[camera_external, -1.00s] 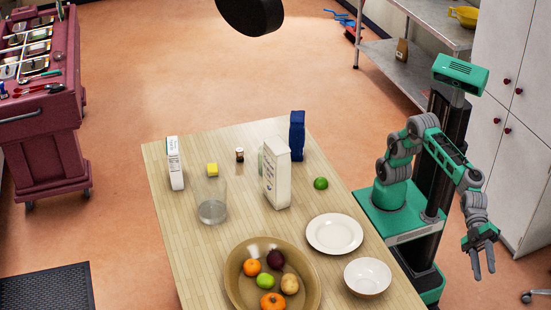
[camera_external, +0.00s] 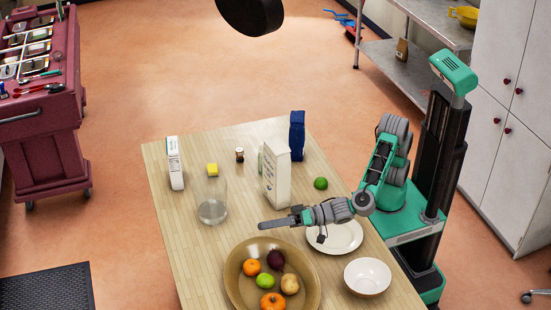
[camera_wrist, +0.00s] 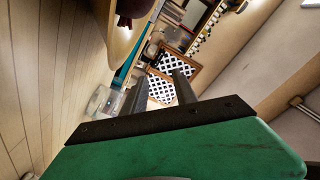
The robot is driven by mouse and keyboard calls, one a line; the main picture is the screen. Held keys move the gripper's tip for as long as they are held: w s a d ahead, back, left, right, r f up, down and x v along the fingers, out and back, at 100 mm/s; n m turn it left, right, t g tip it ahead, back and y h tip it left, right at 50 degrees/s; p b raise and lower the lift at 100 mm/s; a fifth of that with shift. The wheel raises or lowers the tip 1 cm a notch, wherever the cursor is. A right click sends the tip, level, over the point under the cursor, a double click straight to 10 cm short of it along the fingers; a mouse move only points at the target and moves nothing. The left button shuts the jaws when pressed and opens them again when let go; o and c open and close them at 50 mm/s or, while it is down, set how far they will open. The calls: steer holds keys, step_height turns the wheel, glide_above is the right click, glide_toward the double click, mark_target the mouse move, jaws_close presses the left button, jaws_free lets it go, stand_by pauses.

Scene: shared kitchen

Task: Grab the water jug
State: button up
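The water jug appears to be the clear glass vessel (camera_external: 212,208) standing upright on the wooden table, left of the white carton. My gripper (camera_external: 275,223) is over the table above the fruit bowl's far side, right of the jug and apart from it, with its fingers pointing left. In the wrist view my gripper (camera_wrist: 160,88) shows two dark fingers spread apart with nothing held between them. A clear vessel, seemingly the jug (camera_wrist: 101,101), is left of the fingers there, tilted in the picture.
A bowl of fruit (camera_external: 232,283) stands below my gripper. A white carton (camera_external: 275,180), blue box (camera_external: 297,137), lime (camera_external: 320,183), plate (camera_external: 345,240) and white bowl (camera_external: 367,277) are nearby. The wooden table (camera_external: 190,255) is clear in front of the jug.

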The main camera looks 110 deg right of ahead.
mark_target(212, 203)
steer(key=w+d+n+h+p, duration=0.1)
steer(key=w+d+n+p, duration=0.1)
steer(key=w+d+p, duration=0.1)
steer(key=w+d+n+p, duration=0.3)
steer(key=w+d, duration=0.1)
steer(key=w, duration=0.2)
steer(key=w+d+f+n+h+p, duration=0.1)
steer(key=w+d+n+p, duration=0.2)
steer(key=w+d+p, duration=0.1)
steer(key=shift+w+d+g+h, duration=0.15)
steer(key=shift+w+g+h, duration=0.15)
steer(key=shift+w, duration=0.25)
steer(key=shift+w+f, duration=0.15)
steer(key=shift+w, duration=0.25)
steer(key=shift+c, duration=0.4)
jaws_close()
